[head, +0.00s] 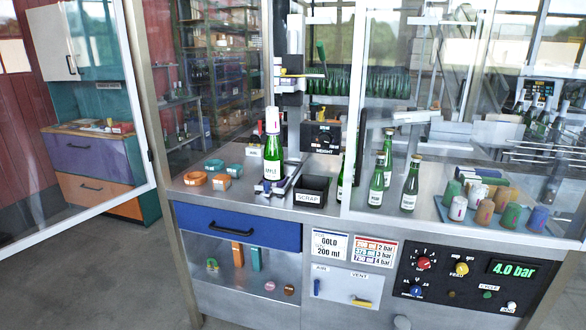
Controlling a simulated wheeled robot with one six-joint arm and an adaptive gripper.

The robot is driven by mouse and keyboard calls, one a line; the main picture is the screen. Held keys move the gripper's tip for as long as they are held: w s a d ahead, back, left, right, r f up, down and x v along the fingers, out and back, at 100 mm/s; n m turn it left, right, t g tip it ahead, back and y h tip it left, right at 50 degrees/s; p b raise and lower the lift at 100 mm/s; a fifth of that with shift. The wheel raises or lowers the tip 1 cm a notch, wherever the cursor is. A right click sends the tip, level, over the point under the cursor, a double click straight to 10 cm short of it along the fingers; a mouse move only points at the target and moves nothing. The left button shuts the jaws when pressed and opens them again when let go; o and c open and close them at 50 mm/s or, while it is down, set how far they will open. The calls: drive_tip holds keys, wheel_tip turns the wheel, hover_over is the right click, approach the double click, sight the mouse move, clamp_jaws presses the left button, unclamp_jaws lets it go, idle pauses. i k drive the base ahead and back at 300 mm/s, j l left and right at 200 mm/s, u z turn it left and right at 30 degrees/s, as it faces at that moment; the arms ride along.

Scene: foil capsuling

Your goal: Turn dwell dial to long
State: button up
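The black control panel (470,278) is on the front of the machine at the lower right. It carries a red dial (424,263), a yellow dial (461,268) and a blue dial (416,291), each with small marks around it. The print is too small to tell for sure which one is the dwell dial, or where its long mark is. A green display (512,269) on the panel reads 4.0 bar. A black box with a dial (322,138), labelled HEIGHT, stands further back inside the machine. My gripper is not in view.
A framed glass door (75,165) stands open at the left. A green bottle (273,160) stands near a black SCRAP bin (311,188). Several bottles and a blue tray (448,212) of coloured capsules are above the panel. AIR and VENT handles (361,302) are left of it.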

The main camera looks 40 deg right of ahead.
sight(415, 289)
drive_tip(key=z, duration=1.7)
